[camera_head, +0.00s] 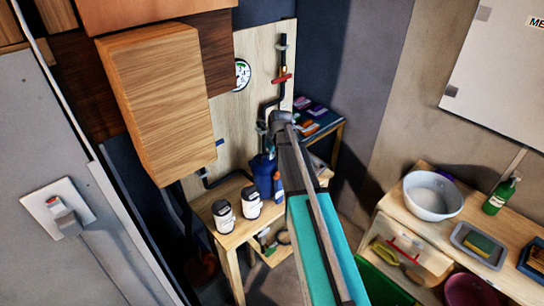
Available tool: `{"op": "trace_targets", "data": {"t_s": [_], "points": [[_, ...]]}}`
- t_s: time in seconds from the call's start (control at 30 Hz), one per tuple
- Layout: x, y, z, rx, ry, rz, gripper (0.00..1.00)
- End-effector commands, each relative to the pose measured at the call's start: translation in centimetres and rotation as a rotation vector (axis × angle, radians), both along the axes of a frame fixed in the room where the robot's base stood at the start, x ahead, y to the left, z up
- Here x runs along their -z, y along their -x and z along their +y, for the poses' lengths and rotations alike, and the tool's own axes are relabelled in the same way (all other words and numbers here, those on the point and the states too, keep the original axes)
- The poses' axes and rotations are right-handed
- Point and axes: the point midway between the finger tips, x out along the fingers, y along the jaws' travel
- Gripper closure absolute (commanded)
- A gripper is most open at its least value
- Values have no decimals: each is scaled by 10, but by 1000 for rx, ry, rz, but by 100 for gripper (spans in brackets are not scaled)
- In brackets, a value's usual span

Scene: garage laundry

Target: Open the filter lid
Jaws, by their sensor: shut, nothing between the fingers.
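A blue filter canister (263,174) stands against the light wooden panel at the back, above a small wooden table. Its top, where the lid would be, is small and partly hidden by my arm, so I cannot tell the lid's state. My teal and dark arm reaches up from the bottom centre toward it. My gripper (264,128) is at the arm's far end, just above the canister, small and partly hidden. It is shut with nothing seen in it. I cannot tell whether it touches the filter.
A wooden cabinet (160,98) hangs left of the filter. A gauge (242,73) and a red-handled valve (283,78) are on the panel. Two jars (224,216) (251,203) stand on the small table (233,238). A bowl (433,195) and green bottle (501,194) stand on the right counter.

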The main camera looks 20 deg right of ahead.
Motion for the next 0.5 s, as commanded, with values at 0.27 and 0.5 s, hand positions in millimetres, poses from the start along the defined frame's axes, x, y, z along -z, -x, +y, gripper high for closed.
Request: {"op": "trace_targets", "data": {"t_s": [0.27,0.5], "points": [[-1,-1,0,0,0,0,100],[-5,-4,1,0,0,0,100]]}}
